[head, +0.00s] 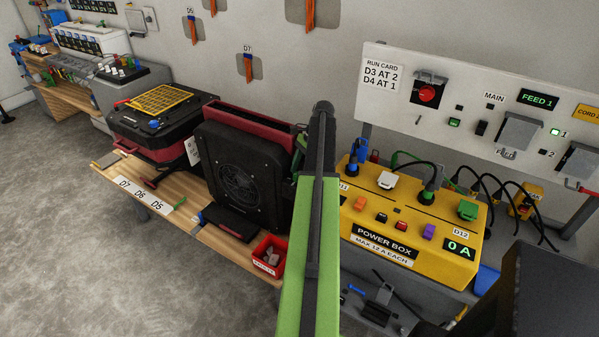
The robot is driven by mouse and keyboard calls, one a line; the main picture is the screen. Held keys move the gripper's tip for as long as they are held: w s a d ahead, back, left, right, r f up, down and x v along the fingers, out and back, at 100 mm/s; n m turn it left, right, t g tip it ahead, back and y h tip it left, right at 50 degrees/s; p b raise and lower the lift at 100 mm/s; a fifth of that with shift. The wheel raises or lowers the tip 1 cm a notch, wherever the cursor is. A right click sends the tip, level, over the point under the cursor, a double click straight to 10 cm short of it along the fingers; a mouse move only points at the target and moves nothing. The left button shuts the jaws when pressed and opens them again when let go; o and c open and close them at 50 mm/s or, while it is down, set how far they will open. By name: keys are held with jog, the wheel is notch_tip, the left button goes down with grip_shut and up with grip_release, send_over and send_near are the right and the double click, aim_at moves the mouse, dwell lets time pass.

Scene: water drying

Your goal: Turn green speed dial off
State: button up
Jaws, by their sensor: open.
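A black fan unit (238,180) with a round grille stands on the wooden bench, left of my arm. I cannot pick out a green speed dial with certainty. A small green part (300,148) shows at the fan's right edge, partly hidden by my arm, and I cannot tell what it is. My green and black arm rises from the bottom through the middle of the view. My gripper is not visible; the end of the arm is hidden behind its own link.
A yellow power box (350,215) reading 0 A stands right of my arm, with plugs and cables. A white panel (480,70) rises behind it. A red bin (266,262) sits at the bench's front edge. Grey floor (90,240) is clear at left.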

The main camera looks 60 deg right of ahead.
jog(key=p+v, duration=1.6)
jog(key=v, duration=0.1)
jog(key=shift+r, duration=0.2)
